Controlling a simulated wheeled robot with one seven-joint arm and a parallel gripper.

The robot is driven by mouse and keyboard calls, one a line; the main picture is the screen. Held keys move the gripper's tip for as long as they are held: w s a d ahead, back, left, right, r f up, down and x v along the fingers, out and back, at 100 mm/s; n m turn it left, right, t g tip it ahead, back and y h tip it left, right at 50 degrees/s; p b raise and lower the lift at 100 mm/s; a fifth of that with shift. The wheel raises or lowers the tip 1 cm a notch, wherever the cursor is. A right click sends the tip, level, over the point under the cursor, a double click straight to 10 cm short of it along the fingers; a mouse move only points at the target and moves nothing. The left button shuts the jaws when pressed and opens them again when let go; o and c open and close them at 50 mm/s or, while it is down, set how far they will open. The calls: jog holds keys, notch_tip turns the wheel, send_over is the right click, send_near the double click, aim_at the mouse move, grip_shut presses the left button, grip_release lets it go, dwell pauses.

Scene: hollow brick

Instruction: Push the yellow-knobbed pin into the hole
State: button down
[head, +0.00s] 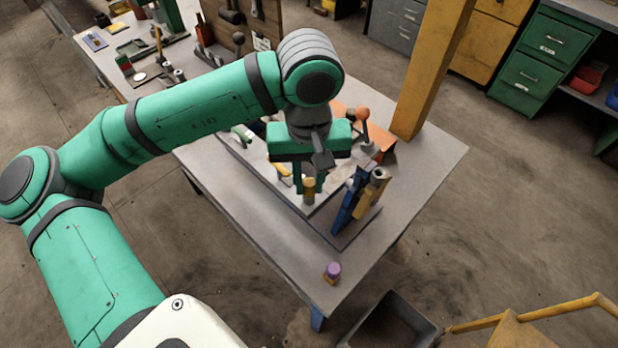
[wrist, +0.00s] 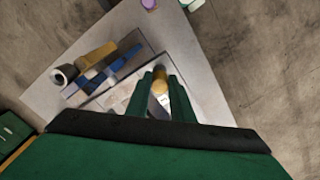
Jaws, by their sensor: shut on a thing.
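My gripper (head: 308,181) points down over the workbench, and its green fingers also show in the wrist view (wrist: 160,84).
A purple-topped piece (head: 332,270) stands near the bench's front corner. An orange part with a ball-topped lever (head: 362,122) is behind the gripper. A yellow post (head: 425,80) rises at the back right. The bench's right side (head: 420,180) is clear.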

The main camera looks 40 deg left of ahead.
jog(key=c, duration=1.5)
grip_release()
jog(key=shift+o, duration=0.2)
jog(key=shift+r, duration=0.1)
notch_tip(320, 180, up, 11)
jog(key=shift+f, duration=0.2)
